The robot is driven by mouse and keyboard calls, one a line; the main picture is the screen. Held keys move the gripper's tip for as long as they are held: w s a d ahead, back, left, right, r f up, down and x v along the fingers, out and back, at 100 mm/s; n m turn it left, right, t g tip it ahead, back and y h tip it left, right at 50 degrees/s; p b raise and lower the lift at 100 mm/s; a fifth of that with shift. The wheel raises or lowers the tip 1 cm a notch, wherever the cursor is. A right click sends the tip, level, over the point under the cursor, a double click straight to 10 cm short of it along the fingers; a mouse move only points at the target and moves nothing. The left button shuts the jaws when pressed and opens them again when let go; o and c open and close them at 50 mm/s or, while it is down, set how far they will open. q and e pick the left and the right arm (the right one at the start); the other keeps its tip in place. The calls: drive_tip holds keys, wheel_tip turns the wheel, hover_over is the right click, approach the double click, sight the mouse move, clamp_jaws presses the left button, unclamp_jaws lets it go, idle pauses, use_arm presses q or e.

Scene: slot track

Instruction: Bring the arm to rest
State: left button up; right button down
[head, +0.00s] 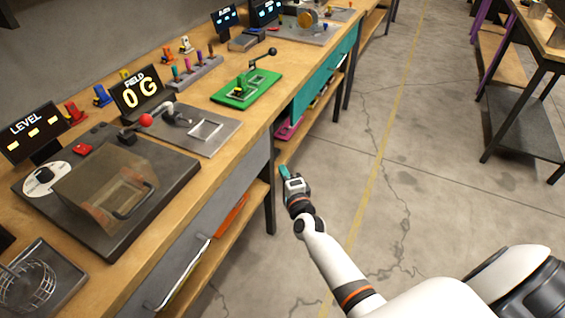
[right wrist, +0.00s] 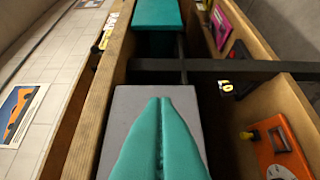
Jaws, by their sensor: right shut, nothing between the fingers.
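My right gripper (head: 287,173) hangs in the air just off the front edge of the long wooden bench (head: 225,134), beside the bench's lower shelf. In the right wrist view its teal fingers (right wrist: 160,140) are pressed together and hold nothing. The white right arm (head: 340,262) reaches in from the lower right in the head view. My left gripper is in neither view.
On the bench are a dark box with a clear cover (head: 105,183), a grey plate with a red-knobbed lever (head: 190,130) and a green slot plate (head: 246,88). A grey drawer front (head: 215,215) is close by. Open concrete floor (head: 415,190) lies right.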

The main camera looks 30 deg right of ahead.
drive_tip(key=s, duration=0.6)
drive_tip(key=s+a+f+n+g+y+p, duration=0.1)
drive_tip(key=s+a+f+n+g, duration=0.2)
drive_tip(key=s+f, duration=0.45)
drive_tip(key=s+a+f+n+g+y+p, duration=0.1)
drive_tip(key=s+a+f+n+g+p, duration=0.25)
drive_tip(key=f, duration=0.65)
drive_tip(key=s+a+f+n+g+y, duration=0.1)
drive_tip(key=s+f+n+g+y, duration=0.1)
drive_tip(key=s+f+n, duration=0.5)
use_arm(q)
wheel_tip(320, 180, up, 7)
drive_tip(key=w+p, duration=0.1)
drive_tip(key=p, duration=0.1)
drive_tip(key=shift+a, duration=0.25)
use_arm(e)
drive_tip(key=s+d+f+n+g, duration=0.1)
drive_tip(key=s+f+n+g, duration=0.3)
drive_tip(key=s, duration=0.9)
drive_tip(key=s+f+n+g+h, duration=0.1)
drive_tip(key=s+f+n+g, duration=0.3)
drive_tip(key=s, duration=1)
wheel_tip(320, 180, down, 3)
drive_tip(key=shift+s+d+f+n, duration=0.1)
drive_tip(key=shift+s+d+n, duration=0.05)
drive_tip(key=shift+d+n, duration=0.2)
